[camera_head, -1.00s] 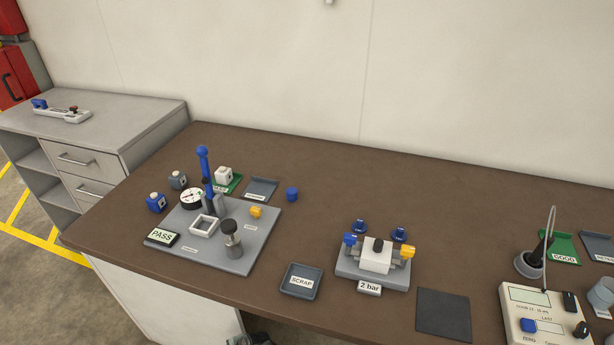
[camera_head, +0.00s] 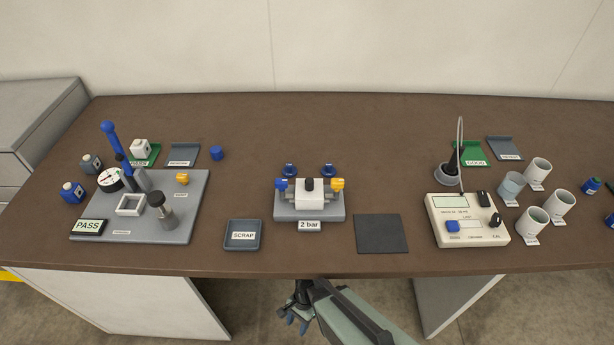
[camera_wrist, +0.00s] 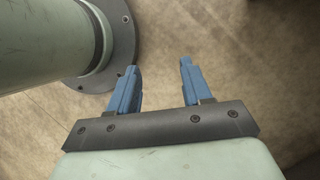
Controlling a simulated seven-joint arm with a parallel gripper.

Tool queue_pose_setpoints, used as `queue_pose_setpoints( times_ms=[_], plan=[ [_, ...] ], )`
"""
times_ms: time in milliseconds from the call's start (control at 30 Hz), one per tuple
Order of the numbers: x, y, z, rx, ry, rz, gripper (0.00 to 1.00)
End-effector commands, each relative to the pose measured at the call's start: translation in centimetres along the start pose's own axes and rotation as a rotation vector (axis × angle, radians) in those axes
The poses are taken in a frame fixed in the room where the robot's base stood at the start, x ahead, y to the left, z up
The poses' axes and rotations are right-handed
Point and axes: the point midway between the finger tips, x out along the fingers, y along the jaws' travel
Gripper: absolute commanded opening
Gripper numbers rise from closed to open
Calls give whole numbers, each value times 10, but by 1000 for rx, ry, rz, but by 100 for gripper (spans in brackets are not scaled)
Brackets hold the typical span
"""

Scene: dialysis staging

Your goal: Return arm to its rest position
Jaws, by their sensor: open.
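My gripper (camera_head: 297,322) hangs below the front edge of the brown table, near the middle of the head view. Part of my arm shows beside it. In the wrist view my gripper (camera_wrist: 157,88) has its two blue fingers apart, with nothing between them. The floor (camera_wrist: 230,60) lies beyond the fingers, and my own round base shows at the upper left.
The table (camera_head: 300,258) carries a PASS fixture plate (camera_head: 190,220), a SCRAP tray (camera_head: 243,236), a 2 bar block fixture (camera_head: 310,214), a dark mat (camera_head: 381,234), a meter box (camera_head: 466,220) and several white cups (camera_head: 532,221). Open floor (camera_head: 250,300) lies in front.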

Motion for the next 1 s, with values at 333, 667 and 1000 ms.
queue_pose_setpoints(
  times_ms=[333, 667, 1000],
  plan=[
    [-11, 102, -41, -280, -18, 122, 49],
    [-19, 191, -53, -544, -105, 220, 49],
    [-21, 219, -53, -637, -146, 245, 49]
  ],
)
